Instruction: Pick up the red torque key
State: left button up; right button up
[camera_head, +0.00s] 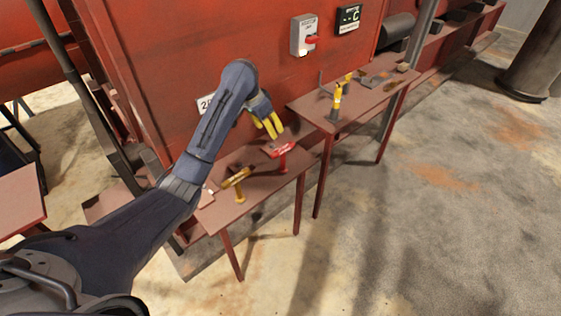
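The red torque key (283,151) stands on the near brown table (262,205), with its red handle across the top. My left gripper (271,130), with yellow fingers, is just above and to the left of the red key in the picture. Its fingers look spread apart and hold nothing that I can see. A small gap seems to show between the fingers and the key. A yellow-brown key (237,179) stands on the same table, to the left of the red one. My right gripper is not in view.
A second brown table (365,98) to the right holds a yellow-handled tool (337,97) and dark parts. The red engine wall (240,50) rises behind, with a grey switch box (304,36) and a black display (349,18).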

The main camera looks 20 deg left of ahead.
aim_at(282, 148)
pick_arm(q)
jog(key=x, duration=1.6)
jog(key=shift+w+f, duration=0.1)
jog(key=shift+f, duration=0.25)
jog(key=shift+c, duration=0.3)
grip_shut()
jog(key=shift+r, duration=0.1)
